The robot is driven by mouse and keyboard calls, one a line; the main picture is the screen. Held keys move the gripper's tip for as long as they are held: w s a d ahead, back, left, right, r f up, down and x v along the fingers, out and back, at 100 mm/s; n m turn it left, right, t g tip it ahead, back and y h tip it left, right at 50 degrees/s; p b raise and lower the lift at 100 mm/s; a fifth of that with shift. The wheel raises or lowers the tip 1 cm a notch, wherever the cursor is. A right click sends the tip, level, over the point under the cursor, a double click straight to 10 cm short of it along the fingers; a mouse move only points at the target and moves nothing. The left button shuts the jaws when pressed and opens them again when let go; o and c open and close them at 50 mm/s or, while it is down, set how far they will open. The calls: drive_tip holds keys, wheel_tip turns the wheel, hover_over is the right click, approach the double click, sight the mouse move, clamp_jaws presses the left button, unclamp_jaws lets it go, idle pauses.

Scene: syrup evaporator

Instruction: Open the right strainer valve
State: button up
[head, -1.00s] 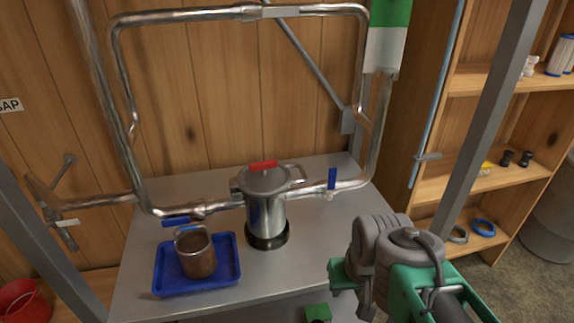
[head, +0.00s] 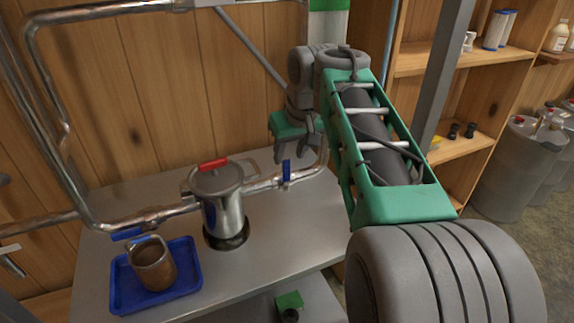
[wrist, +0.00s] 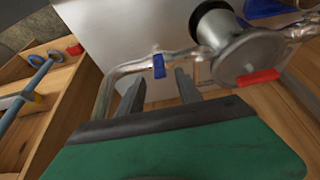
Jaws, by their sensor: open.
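The right strainer valve has a blue lever (head: 286,171) on the pipe just right of the steel strainer pot (head: 222,203). The lever stands upright, across the pipe. My gripper (head: 308,150) is open and empty, a little above and to the right of the lever in the head view. In the wrist view the blue lever (wrist: 159,66) shows beyond and between the two fingers of my gripper (wrist: 160,88), apart from them as far as I can tell. The strainer pot (wrist: 250,58), with its red lid handle, lies right of the fingers there.
A left blue lever (head: 127,233) lies along the pipe left of the pot. A blue tray (head: 190,285) holds a brown mug-like pot (head: 153,266). The metal pipe (head: 160,213) runs along the back. The table (head: 275,228) is clear at front right.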

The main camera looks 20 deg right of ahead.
sight(288, 163)
drive_tip(key=x, duration=0.6)
drive_tip(key=shift+c, duration=0.5)
clamp_jaws()
drive_tip(key=shift+d, duration=0.1)
idle(0.6)
